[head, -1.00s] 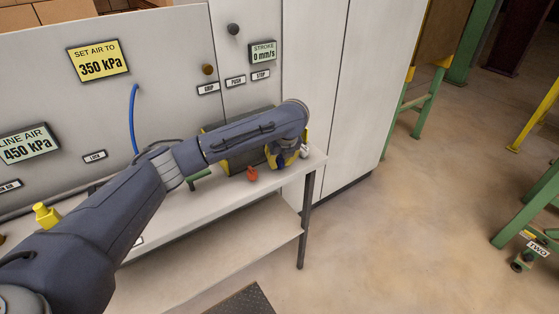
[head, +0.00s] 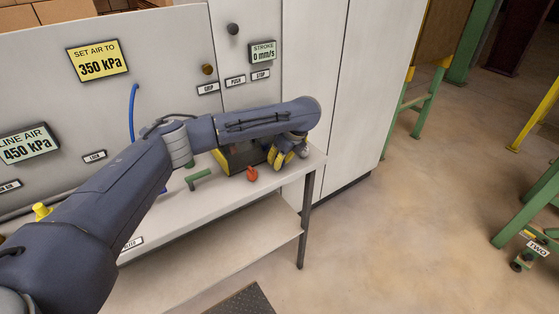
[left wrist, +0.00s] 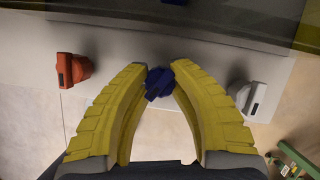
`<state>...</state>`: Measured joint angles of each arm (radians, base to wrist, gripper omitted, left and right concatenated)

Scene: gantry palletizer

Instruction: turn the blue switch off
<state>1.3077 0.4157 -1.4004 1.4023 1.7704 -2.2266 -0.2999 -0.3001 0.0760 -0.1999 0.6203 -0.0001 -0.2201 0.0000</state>
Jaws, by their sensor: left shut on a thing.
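The blue switch (left wrist: 159,84) is a dark blue knob on the bench's front edge, seen between my yellow fingers in the left wrist view. My left gripper (left wrist: 160,72) is shut on it, one finger on each side. In the head view my left gripper (head: 281,158) is at the right end of the bench, and the blue switch is hidden there by the fingers and arm. A red switch (left wrist: 73,70) is to the left of the fingers and a white switch (left wrist: 250,98) to the right. My right gripper is not in view.
The red switch (head: 252,174) sits close beside my gripper on the white bench (head: 222,198). A tall grey cabinet (head: 355,100) stands behind. Open floor lies to the right.

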